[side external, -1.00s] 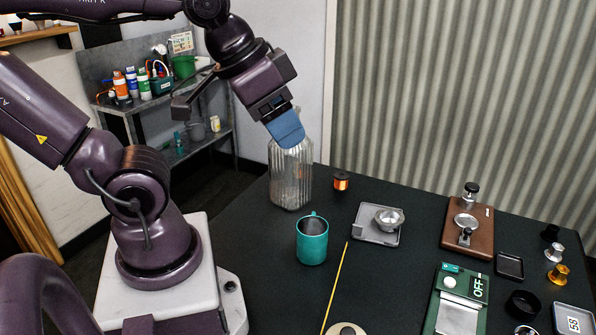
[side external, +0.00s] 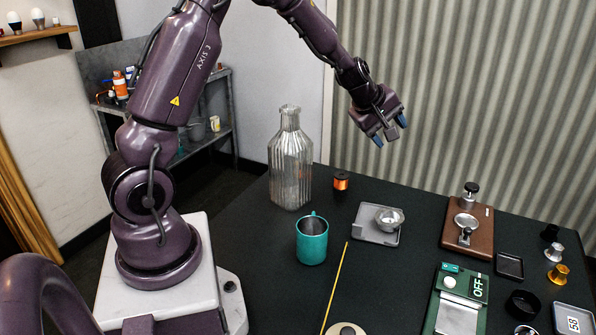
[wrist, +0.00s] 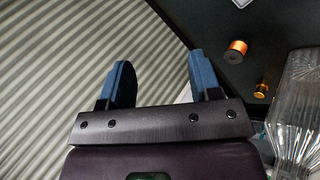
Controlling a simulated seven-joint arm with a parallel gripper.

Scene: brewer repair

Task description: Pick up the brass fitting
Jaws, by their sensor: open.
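A small brass fitting (wrist: 261,91) shows in the wrist view on the dark table, between an orange spool (wrist: 237,47) and the clear ribbed glass bottle (wrist: 294,110). I cannot make it out in the side external view, where the bottle may hide it. A gold-coloured piece (side external: 558,274) stands at the table's right in the side external view. My gripper (side external: 391,130) is open and empty, high above the back of the table near the corrugated wall. In the wrist view my gripper (wrist: 160,76) has its blue fingers apart, with the fitting off to their right.
The tall glass bottle (side external: 290,170) stands at the back left, beside the spool (side external: 341,181). A teal mug (side external: 312,243), a grey tray (side external: 365,231) and a brown board (side external: 480,236) stand in front. The corrugated wall (side external: 460,90) is close behind my gripper.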

